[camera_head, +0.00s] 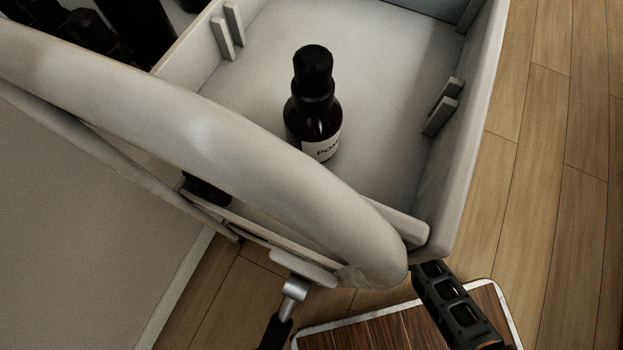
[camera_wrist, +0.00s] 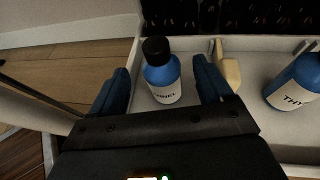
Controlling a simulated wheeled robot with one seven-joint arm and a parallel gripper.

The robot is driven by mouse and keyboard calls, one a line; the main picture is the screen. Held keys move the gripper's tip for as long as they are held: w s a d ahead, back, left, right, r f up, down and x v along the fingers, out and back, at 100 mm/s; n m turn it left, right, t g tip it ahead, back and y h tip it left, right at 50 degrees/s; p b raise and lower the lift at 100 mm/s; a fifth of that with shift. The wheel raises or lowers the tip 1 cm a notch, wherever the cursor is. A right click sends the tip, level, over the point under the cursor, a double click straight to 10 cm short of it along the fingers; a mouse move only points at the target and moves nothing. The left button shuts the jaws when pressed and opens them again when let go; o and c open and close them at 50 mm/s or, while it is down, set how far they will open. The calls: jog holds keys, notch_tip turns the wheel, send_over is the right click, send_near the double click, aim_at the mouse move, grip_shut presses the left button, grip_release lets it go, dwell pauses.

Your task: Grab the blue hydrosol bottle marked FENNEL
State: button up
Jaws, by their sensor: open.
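In the wrist view a blue bottle (camera_wrist: 163,78) with a black cap stands upright in a white tray (camera_wrist: 190,46). Its white label shows letters ending in "NNEL"; the first letters are hard to read. My gripper (camera_wrist: 161,66) is open, with one blue finger on each side of this bottle. I cannot tell whether either finger touches it. A second blue bottle (camera_wrist: 295,82), its label starting "THY", stands to the right. The FENNEL bottle is not clearly visible in the head view, where my pale arm covers much of the picture.
In the head view a dark bottle (camera_head: 313,118) with a label reading about "PO" stands in a pale open tray (camera_head: 386,40) with slotted walls. A tan object (camera_wrist: 231,72) sits just right of my right finger. A wood-topped board (camera_head: 375,331) lies on the plank floor.

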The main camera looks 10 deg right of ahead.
jog(key=b+x, duration=0.1)
jog(key=x, duration=0.2)
jog(key=shift+w+a+f, duration=0.15)
jog(key=shift+w+a, duration=0.05)
jog(key=shift+a, duration=0.05)
jog(key=c, duration=1.1)
